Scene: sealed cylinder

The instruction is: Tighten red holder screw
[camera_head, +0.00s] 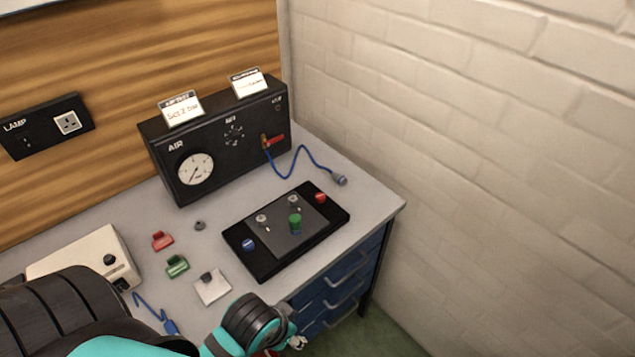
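A small red block-like piece (162,241) lies on the grey bench top, left of the black plate. A similar green piece (177,266) lies just in front of it. The black plate (262,270) carries a red knob (321,198) at its far right corner, a blue knob (248,244) at its left and a green cylinder (295,222) near its middle, with silver screw-like parts beside it. I cannot tell which part is the holder screw. My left arm comes in from the lower left; its gripper (294,341) is at the bottom edge, mostly hidden. My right gripper is out of view.
A black AIR box (222,150) with a gauge stands at the back; a blue hose (313,156) runs from it onto the bench. A cream box (82,254), a small dark piece (199,225) and a white square block (212,288) stand at left. A brick wall (500,180) bounds the right.

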